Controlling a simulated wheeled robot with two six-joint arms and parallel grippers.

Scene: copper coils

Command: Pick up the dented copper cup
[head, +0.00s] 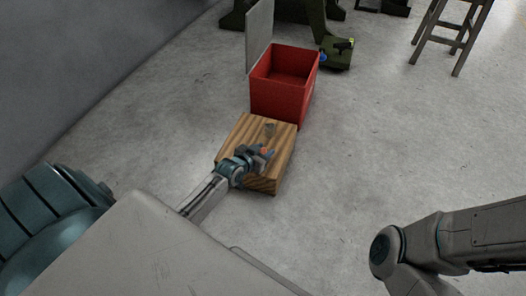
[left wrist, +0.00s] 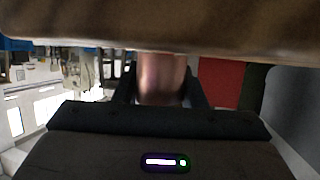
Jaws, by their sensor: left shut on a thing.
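My left gripper (head: 262,155) is over the near part of a wooden block (head: 284,138) on the floor. The brown wooden block (left wrist: 160,28) fills the top of that view, close to the cup. The right arm shows at the lower right of the head view, but its gripper is out of view.
A small, dull, see-through-looking object (head: 270,130) stands on the block beyond the gripper. A stool (head: 447,35) stands at the upper right. The floor to the right is clear.

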